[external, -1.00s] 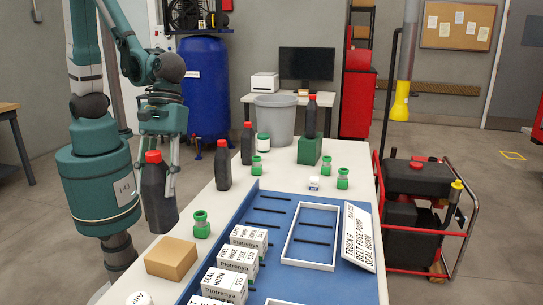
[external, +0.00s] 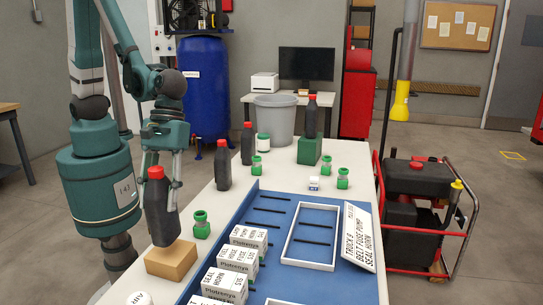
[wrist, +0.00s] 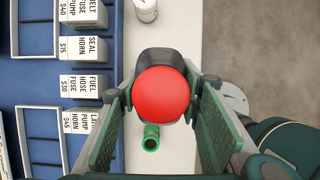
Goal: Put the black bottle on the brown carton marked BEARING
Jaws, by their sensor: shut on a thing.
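The black bottle with a red cap (external: 160,212) is upright in my gripper (external: 161,186), with a finger on either side. Its base overlaps the top of the brown carton (external: 172,262) in the external view; I cannot tell whether it touches. No BEARING mark is readable on the carton. In the wrist view the red cap (wrist: 162,95) is centred between the finger pads of my gripper (wrist: 163,110), and the bottle hides the carton.
Two black bottles (external: 223,165) (external: 247,145) stand behind, and another is on a green block (external: 310,150). White boxes (external: 238,257) line the blue tray (external: 268,201). A white round item (external: 139,299) is at the front.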

